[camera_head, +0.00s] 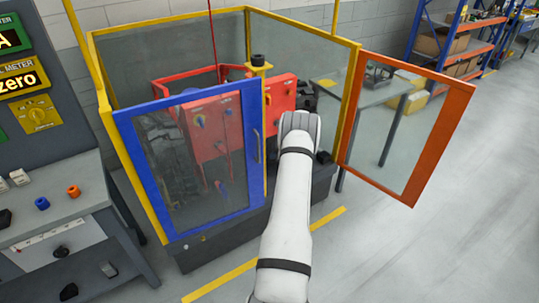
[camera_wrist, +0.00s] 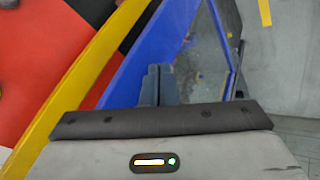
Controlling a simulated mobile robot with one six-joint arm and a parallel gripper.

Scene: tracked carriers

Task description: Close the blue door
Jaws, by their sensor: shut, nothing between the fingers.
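The blue door (camera_head: 247,130) is a blue frame with a clear pane, at the left front of a yellow-framed machine enclosure. Its handle (camera_head: 256,146) is on its right upright. Its left side meets the yellow corner post; the door looks at most slightly ajar, and the exact gap is unclear. My white arm reaches up to the right of the door, its end hiding the fingers in the head view. In the wrist view, my gripper (camera_wrist: 158,85) is shut and empty, with the blue door frame (camera_wrist: 150,50) just beyond the fingers; contact cannot be told.
An orange door (camera_head: 441,135) stands swung open to the right. A red machine (camera_head: 215,130) is inside the yellow enclosure (camera_head: 160,21). A control console (camera_head: 50,215) stands at the left, close to the blue door. A shelf (camera_head: 455,45) is at the back right. The right floor is clear.

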